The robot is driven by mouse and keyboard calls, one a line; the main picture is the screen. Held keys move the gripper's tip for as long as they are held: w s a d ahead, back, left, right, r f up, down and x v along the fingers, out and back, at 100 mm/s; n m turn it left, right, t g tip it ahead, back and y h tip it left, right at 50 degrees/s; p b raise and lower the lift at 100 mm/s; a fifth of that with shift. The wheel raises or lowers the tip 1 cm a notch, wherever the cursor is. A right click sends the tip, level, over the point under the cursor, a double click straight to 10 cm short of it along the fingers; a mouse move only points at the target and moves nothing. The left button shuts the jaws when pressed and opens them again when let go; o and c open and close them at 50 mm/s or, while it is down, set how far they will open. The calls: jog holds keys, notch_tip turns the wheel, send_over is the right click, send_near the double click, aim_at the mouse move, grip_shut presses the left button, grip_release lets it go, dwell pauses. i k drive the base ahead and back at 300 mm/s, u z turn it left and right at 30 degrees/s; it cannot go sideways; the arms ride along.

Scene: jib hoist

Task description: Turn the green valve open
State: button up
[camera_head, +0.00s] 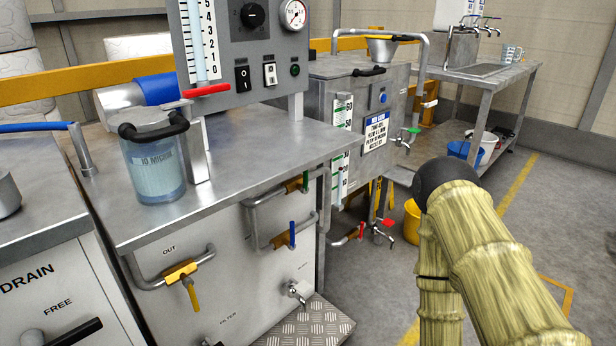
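A small green valve handle (305,182) stands upright on a brass body on the upper pipe of the white cabinet front, just below the steel worktop's right end. Below it a blue valve handle (292,234) sits on a similar pipe. A second green handle (413,131) sits on a tap at the steel tank farther back. I cannot tell from the picture alone which green one is the task's valve. My gripper does not show in this view.
A bamboo-patterned jointed shape with a black end (447,178) fills the lower right. A yellow-handled valve (189,291), a clear filter jar (153,165) and a red-handled tap (388,223) are nearby. A tread-plate step (318,328) stands by the cabinet. Grey floor is clear at right.

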aim_at(306, 174)
jog(key=k, duration=0.5)
jog(key=z, duration=1.35)
jog(key=i, duration=0.65)
jog(key=u, duration=1.65)
